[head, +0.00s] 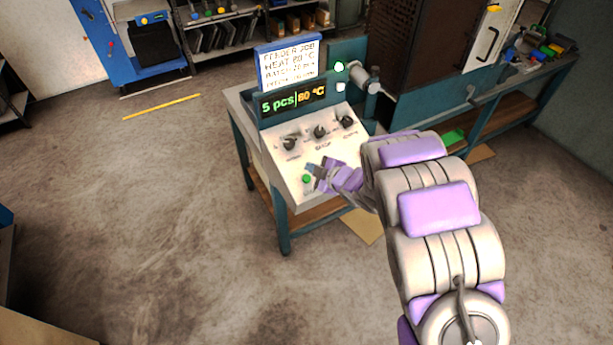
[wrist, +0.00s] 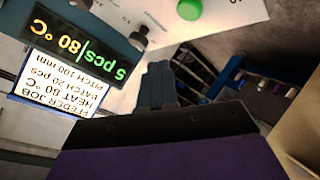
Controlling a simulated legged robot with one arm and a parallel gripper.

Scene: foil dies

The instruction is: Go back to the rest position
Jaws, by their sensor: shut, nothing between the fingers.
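My gripper (head: 318,177) is shut and empty, over the lower part of a white control panel (head: 290,178), just right of a green button (head: 306,179). In the wrist view my closed fingers (wrist: 158,85) point toward the panel, with the green button (wrist: 189,9) above them. I cannot tell whether the fingertips touch the panel. My arm reaches in from the lower right. The panel has several black knobs (head: 319,132) and a display (head: 293,101) reading "5 pcs|80 °C". The display also shows upside down in the wrist view (wrist: 75,43).
A job sign (head: 289,66) stands above the display. A teal-framed machine with a dark perforated housing (head: 412,50) stands behind and right of the panel. A blue frame (head: 115,40) and shelves (head: 225,35) are at the back left.

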